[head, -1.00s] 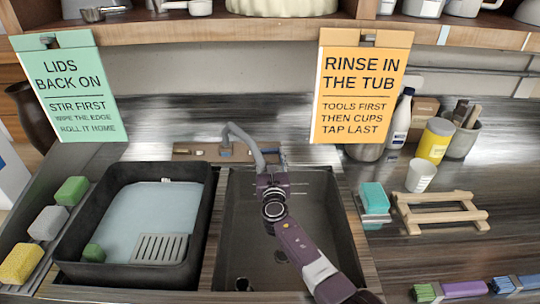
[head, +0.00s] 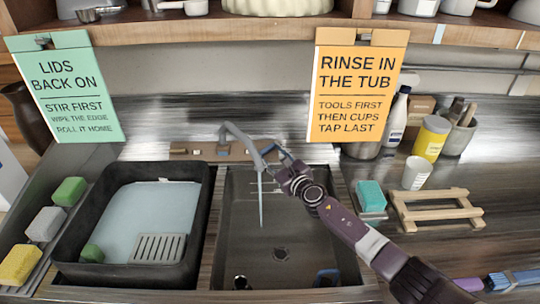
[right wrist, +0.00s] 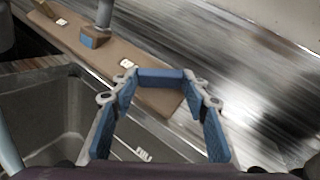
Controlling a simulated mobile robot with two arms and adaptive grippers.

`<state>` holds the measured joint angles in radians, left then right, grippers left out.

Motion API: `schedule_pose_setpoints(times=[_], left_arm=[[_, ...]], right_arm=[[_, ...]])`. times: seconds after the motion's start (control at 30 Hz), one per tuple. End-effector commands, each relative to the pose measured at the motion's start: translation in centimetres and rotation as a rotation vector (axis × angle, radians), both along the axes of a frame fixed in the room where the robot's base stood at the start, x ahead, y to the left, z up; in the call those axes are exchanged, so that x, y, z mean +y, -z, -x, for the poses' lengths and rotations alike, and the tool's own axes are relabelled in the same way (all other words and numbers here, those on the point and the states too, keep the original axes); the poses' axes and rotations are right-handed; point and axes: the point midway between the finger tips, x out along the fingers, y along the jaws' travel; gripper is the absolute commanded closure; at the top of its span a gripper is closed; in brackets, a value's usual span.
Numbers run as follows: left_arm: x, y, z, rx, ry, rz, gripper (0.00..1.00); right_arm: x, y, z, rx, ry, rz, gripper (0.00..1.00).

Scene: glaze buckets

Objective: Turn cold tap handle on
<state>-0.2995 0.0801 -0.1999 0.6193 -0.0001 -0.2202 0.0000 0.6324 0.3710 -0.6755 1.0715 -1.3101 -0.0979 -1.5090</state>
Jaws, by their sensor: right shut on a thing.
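The tap (head: 229,128) stands on a brown bar behind the right basin (head: 283,235). Its grey spout arches forward, and a thin pale stream (head: 261,205) runs from it down into the basin. My right gripper (head: 278,152) is at the right end of the bar, beside the spout. In the right wrist view, my right gripper (right wrist: 160,80) is shut with its blue-padded fingers on the blue cold tap handle (right wrist: 160,75). The fingertips hide the handle's ends.
A black tub (head: 62,228) with pale blue liquid stands left of the basin. A teal sponge (head: 371,196) and a wooden rack (head: 437,210) lie to the right. Two signs hang above, mint (head: 66,90) and orange (head: 356,92). A small blue item (head: 326,278) is near the basin's front.

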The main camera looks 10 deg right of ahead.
Motion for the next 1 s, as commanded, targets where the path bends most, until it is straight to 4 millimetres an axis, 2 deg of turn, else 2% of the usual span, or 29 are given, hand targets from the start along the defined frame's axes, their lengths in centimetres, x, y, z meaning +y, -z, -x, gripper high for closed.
schedule_pose_setpoints(times=[0.67,1.0], left_arm=[[0.0,1.8,0.0,0.0,0.0,0.0,0.6],[0.0,3.6,0.0,-0.001,0.0,0.0,0.6]], right_arm=[[-0.3,0.1,-0.1,0.017,-0.12,0.085,0.82],[-0.5,0.1,-0.2,0.027,-0.196,0.143,0.82]])
